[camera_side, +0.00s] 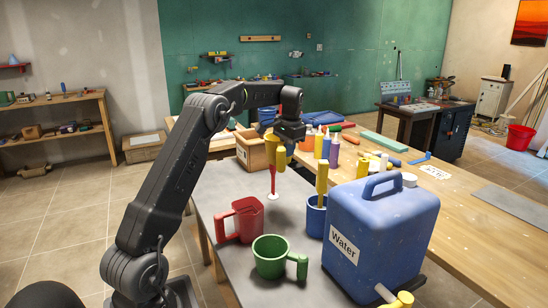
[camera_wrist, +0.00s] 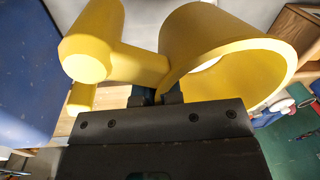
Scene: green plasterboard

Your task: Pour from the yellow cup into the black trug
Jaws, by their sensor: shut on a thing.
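The yellow cup (camera_side: 270,139) is held up above the grey table top, beside the cardboard box, in the side view. My gripper (camera_side: 287,137) is shut on its handle and hides part of it. In the wrist view the yellow cup (camera_wrist: 228,50) fills the upper right, with its thick handle at the left and my gripper (camera_wrist: 155,97) at the handle's arm. A pale spot shows at the cup's opening; I cannot tell its contents. I cannot make out a black trug for sure; a dark rounded shape (camera_side: 40,294) is cut off at the bottom left.
A red cup (camera_side: 240,220), a green cup (camera_side: 270,257), a blue cup (camera_side: 316,218) and a large blue water container (camera_side: 385,235) stand on the table. A slim red upright thing (camera_side: 272,180) is below the yellow cup. Bottles and a cardboard box (camera_side: 252,150) are behind.

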